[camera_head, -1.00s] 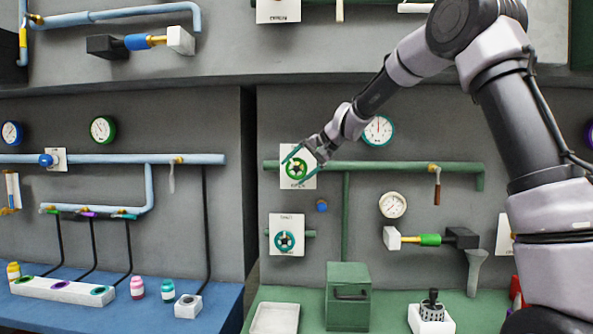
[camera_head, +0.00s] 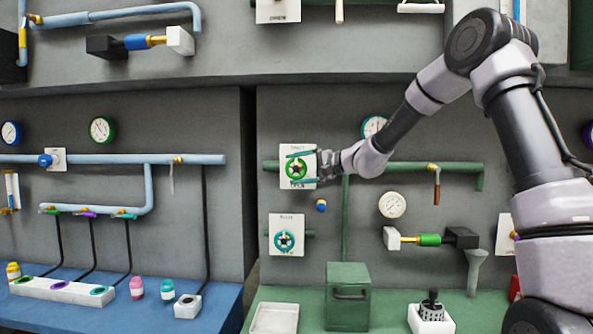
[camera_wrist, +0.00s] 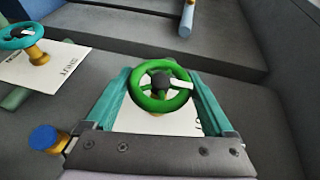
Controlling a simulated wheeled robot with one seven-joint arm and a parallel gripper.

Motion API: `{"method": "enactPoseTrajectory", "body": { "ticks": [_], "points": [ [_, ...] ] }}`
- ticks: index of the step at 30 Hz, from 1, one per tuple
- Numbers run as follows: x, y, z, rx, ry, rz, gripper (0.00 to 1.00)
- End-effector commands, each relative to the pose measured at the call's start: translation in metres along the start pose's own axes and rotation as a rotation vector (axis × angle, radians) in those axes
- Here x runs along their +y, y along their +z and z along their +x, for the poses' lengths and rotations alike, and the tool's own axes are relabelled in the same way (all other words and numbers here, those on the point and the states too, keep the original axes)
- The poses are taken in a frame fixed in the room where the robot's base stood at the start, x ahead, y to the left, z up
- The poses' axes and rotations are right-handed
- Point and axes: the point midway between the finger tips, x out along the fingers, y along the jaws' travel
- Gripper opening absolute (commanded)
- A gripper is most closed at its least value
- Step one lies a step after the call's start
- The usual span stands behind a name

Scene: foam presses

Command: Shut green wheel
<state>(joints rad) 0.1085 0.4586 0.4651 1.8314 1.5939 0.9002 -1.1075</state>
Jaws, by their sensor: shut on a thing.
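The green wheel (camera_head: 297,168) is on a white plate (camera_head: 284,150) on the green pipe, at the middle of the head view. The lower word on the plate reads OPEN; the upper one is blurred. My gripper (camera_head: 290,169) is shut on the wheel, one teal finger above its rim and one below. In the wrist view the green wheel (camera_wrist: 158,104) lies between the two fingers of my gripper (camera_wrist: 160,74). Its dark hub carries a white pointer (camera_wrist: 178,84) aimed to the right of that picture.
A teal wheel (camera_head: 285,241) on another white plate sits just below; it shows in the wrist view (camera_wrist: 22,35). A blue knob (camera_head: 321,205) sticks out below my gripper. A green box (camera_head: 348,300) stands on the bench.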

Motion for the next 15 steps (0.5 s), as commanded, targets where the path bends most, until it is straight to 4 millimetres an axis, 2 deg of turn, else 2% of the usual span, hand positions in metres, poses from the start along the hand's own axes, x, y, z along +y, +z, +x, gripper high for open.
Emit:
{"method": "enactPoseTrajectory", "body": {
  "ticks": [10, 11, 12, 15],
  "points": [
    [0.0020, 0.0024, 0.0009, -0.005, 0.000, 0.003, 0.33],
    [0.0020, 0.0024, 0.0009, -0.005, 0.000, 0.003, 0.92],
    [0.0021, 0.0024, 0.0009, -0.005, 0.000, 0.003, 1.00],
    [0.0017, 0.0019, 0.0007, -0.004, 0.000, 0.003, 1.00]
  ]
}}
